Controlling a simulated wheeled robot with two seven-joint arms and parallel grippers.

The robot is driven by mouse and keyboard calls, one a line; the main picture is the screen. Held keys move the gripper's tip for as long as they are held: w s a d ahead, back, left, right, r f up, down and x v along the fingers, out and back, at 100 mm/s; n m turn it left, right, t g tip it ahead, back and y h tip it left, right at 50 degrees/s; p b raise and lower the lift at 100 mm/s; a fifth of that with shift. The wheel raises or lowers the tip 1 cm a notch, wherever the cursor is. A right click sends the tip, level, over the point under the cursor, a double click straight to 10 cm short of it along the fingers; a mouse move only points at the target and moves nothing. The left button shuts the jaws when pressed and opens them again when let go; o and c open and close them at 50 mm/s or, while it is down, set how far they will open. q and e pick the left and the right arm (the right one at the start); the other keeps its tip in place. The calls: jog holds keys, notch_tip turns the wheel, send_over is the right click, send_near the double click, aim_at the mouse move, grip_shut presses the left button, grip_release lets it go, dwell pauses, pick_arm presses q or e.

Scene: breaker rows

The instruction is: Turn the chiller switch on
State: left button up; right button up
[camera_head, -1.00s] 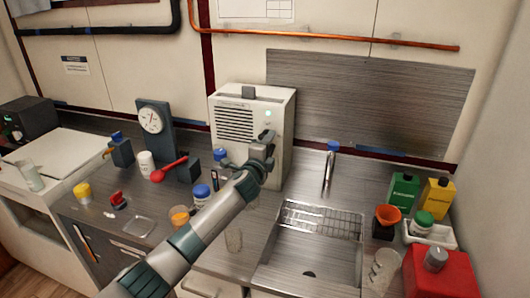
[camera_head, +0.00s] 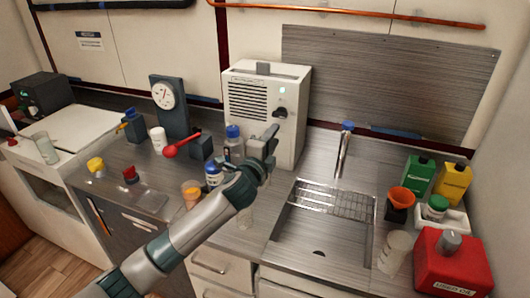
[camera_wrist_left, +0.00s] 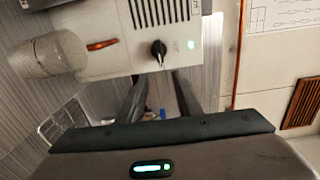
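The chiller is a white box (camera_head: 291,70) with a slotted vent, standing against the back wall. Its black switch knob (camera_head: 280,112) is on the front, below a lit green lamp (camera_head: 282,90). In the left wrist view the knob (camera_wrist_left: 158,53) and the glowing lamp (camera_wrist_left: 191,44) show clearly, the knob's grip running roughly up and down that picture. My left gripper (camera_head: 270,138) is in front of the chiller, below the knob and apart from it. Its two fingers (camera_wrist_left: 159,78) are spread with nothing between them. My right gripper is not in view.
A sink with a wire rack (camera_head: 333,200) and a tap (camera_head: 343,150) lies right of the chiller. Blue-capped bottles (camera_head: 233,145) stand close left of my gripper. A red can (camera_head: 452,262) is at the right.

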pick_arm(q)
jog(key=b+v, duration=0.1)
jog(key=v, duration=0.5)
jog(key=shift+s+f, duration=0.1)
jog(key=shift+s, duration=0.15)
